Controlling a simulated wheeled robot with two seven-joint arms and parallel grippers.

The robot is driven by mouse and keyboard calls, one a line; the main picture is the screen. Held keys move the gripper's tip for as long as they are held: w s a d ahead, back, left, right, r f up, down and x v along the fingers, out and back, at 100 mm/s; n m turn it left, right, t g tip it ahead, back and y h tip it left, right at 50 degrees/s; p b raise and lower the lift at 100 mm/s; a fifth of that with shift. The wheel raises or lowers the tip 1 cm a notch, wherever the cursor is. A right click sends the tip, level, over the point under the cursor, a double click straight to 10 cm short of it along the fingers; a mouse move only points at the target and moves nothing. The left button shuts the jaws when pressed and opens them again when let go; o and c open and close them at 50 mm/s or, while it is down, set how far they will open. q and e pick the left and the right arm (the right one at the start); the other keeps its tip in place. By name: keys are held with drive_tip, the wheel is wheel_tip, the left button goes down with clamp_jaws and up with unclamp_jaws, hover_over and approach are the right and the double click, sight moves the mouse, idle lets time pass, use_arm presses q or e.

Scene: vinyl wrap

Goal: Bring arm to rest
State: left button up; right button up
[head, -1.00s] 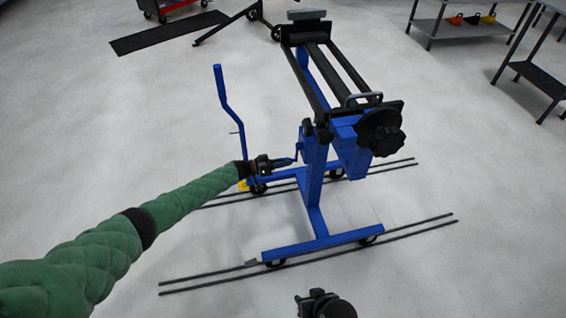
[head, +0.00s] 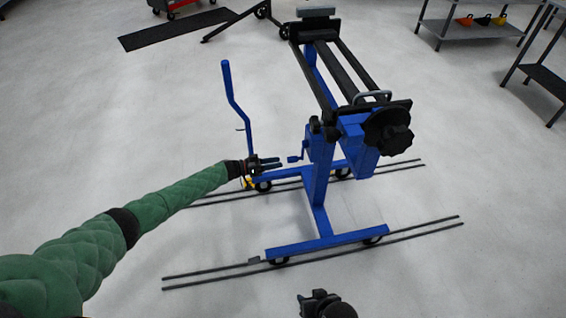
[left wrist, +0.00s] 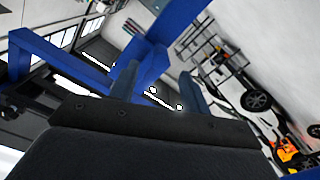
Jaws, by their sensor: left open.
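My left arm, in a green sleeve, reaches in from the left in the head view. My left gripper (head: 268,163) is open and empty, just left of the blue stand's upright post, with a small gap to the small blue crank handle (head: 296,157). In the left wrist view its two fingers (left wrist: 160,88) stand apart with nothing between them, and blue frame bars (left wrist: 90,62) lie beyond. My right gripper (head: 318,303) shows only partly at the bottom edge of the head view; its jaws cannot be made out.
The blue wheeled stand (head: 318,185) with black rollers (head: 335,70) stands on floor rails (head: 320,255). A tall blue lever (head: 236,105) rises behind my left gripper. Grey shelves (head: 475,30) stand at the upper right. The floor at lower right is clear.

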use_arm(q)
drive_tip(key=shift+v, duration=0.8)
use_arm(e)
drive_tip(key=shift+f, duration=0.5)
